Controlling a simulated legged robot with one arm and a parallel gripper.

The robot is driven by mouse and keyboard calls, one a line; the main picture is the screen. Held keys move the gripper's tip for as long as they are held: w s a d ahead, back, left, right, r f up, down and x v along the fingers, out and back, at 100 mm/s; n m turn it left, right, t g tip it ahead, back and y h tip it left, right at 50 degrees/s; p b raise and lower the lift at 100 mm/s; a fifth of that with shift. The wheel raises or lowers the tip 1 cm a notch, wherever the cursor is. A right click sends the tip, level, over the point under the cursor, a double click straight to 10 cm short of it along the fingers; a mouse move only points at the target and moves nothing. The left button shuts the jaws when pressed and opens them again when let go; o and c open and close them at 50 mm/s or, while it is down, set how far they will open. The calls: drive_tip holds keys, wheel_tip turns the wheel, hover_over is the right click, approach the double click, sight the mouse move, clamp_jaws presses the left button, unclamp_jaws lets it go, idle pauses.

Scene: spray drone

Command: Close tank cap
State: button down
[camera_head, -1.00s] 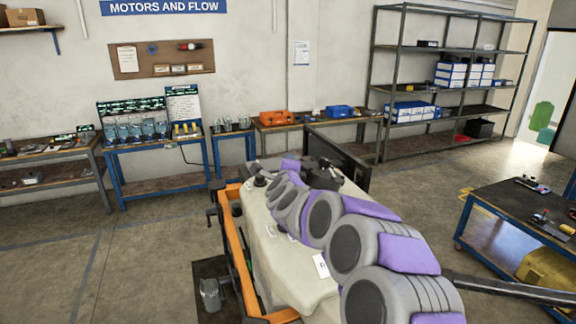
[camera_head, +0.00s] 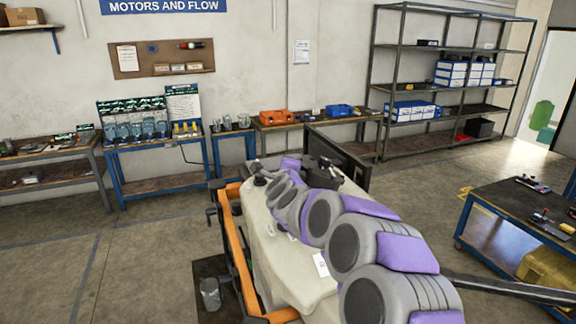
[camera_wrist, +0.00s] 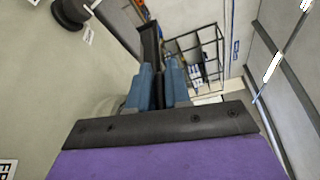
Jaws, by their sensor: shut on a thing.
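The pale spray tank (camera_head: 285,262) sits in an orange frame in the head view, and its pale surface (camera_wrist: 45,95) fills the left of the wrist view. A black cap assembly (camera_head: 323,174) is on top of the tank, close to the far end of my purple and grey arm. My gripper (camera_wrist: 162,66) shows its two blue-grey fingers close together in the wrist view, over the tank top. It is shut on the tank cap, whose gripped part is mostly hidden by the fingers. My arm hides the fingertips in the head view.
A black upright panel (camera_head: 340,155) stands behind the cap. A small dark round fitting (camera_head: 260,180) is on the tank's left; orange frame rails (camera_head: 238,250) run beside it. A work cart (camera_head: 520,208) is at the right. Benches and a shelf line the wall. The left floor is clear.

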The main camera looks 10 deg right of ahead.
drive_tip(key=f+b, duration=0.1)
drive_tip(key=b, duration=0.1)
drive_tip(key=a+f+n+b, duration=0.1)
drive_tip(key=shift+s+f+t+b, duration=0.1)
drive_tip(key=shift+f+t+b, duration=0.2)
drive_tip(key=shift+f+b, duration=0.1)
drive_tip(key=shift+a+f+n+b, duration=0.1)
drive_tip(key=shift+f+n+b, duration=0.3)
drive_tip(key=shift+n+b, duration=0.2)
drive_tip(key=shift+r, duration=0.1)
drive_tip(key=c, duration=1.5)
unclamp_jaws()
drive_tip(key=o, duration=0.3)
